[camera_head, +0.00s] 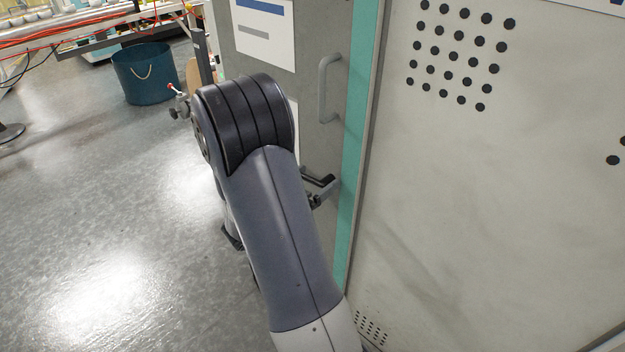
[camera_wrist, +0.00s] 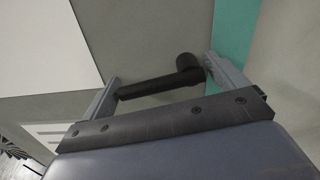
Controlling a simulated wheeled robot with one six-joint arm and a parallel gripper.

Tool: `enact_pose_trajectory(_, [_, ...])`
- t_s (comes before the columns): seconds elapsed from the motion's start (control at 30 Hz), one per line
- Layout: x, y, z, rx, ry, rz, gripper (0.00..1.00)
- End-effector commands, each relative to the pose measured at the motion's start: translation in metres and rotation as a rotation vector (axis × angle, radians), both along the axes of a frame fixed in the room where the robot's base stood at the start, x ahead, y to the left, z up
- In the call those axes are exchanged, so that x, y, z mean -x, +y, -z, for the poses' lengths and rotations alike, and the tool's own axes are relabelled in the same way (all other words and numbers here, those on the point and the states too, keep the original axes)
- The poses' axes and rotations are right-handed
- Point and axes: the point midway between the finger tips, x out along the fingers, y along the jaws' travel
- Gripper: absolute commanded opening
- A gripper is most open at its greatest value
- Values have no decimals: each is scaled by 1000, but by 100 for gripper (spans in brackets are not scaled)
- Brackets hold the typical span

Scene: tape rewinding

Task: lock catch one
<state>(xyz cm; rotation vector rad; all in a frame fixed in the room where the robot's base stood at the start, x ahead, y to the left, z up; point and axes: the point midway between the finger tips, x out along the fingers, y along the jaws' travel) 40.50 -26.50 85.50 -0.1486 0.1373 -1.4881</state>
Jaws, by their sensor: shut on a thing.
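The catch's black handle (camera_wrist: 155,88) shows in the wrist view, a round bar ending in a thicker knuckle near the teal strip. My gripper (camera_wrist: 163,72) has one finger at each end of this bar and is shut on it lengthwise. In the head view, a short black part of the catch (camera_head: 318,180) shows beside the door's edge, with a grey finger of mine close under it. My arm hides most of the gripper and the catch there, so the catch's exact lock state cannot be told.
The grey door (camera_head: 310,60) has a fixed pull handle (camera_head: 327,88) above the catch. A teal strip (camera_head: 352,150) and a pale perforated panel (camera_head: 480,190) stand to the right. A blue bucket (camera_head: 147,75) stands at the back left.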

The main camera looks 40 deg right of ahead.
Motion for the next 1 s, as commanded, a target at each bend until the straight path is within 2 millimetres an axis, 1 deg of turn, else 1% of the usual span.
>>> enact_pose_trajectory(0.1, [0,0,0,0,0,-1,52])
enact_pose_trajectory(0.3, [0,0,0,1,19,-1,52])
enact_pose_trajectory(0.47, [0,0,1,5,80,-1,52])
enact_pose_trajectory(0.67, [2,0,3,16,221,-2,52])
enact_pose_trajectory(1.0, [7,0,12,41,539,-2,52])
